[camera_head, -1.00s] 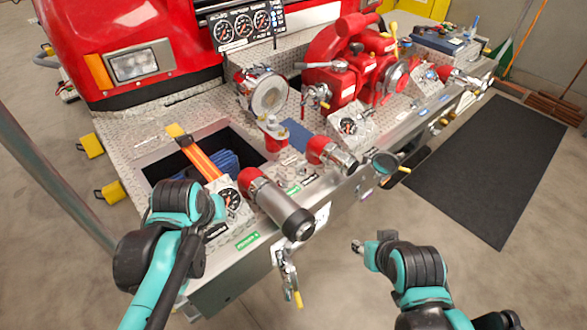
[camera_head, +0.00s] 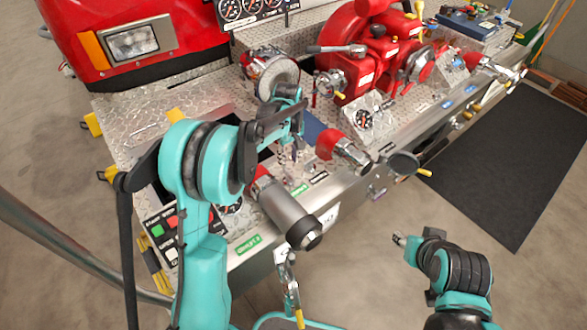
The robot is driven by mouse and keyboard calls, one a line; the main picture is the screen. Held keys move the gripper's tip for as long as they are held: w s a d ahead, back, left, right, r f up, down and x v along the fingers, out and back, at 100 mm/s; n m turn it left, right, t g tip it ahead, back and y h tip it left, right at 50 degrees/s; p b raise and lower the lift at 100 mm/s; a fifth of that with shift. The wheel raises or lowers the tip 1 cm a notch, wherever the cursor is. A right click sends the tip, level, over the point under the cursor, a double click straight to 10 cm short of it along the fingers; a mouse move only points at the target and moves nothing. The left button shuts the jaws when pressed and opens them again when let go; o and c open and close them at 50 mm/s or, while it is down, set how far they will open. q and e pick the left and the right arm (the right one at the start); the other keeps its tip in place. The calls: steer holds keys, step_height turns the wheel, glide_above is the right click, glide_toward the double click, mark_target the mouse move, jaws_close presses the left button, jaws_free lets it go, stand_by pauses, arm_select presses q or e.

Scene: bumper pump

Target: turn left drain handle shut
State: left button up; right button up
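A metal valve with a handle (camera_head: 291,285) hangs on the bumper's front face, below the left grey capped pipe (camera_head: 288,217). The handle points down and its yellow tip is near the bottom edge of the picture; it looks like the left drain handle. My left gripper (camera_head: 296,140) is above the bumper deck, behind the capped pipe and well apart from the handle. Its fingers are small and partly hidden by my arm, so their opening is unclear. My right gripper (camera_head: 399,240) is in front of the bumper, right of the handle, touching nothing visible; its opening is also unclear.
A second red and silver outlet (camera_head: 345,150) and a round cap (camera_head: 404,164) with a yellow tip stand right of the pipe. The red pump (camera_head: 370,60) and a gauge (camera_head: 363,118) are behind. Open floor and a dark mat (camera_head: 500,160) lie at right.

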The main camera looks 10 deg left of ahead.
mark_target(289, 172)
arm_select(q)
step_height(289, 172, down, 7)
steer(key=shift+r+b, duration=0.15)
steer(key=shift+b, duration=1)
jaws_close()
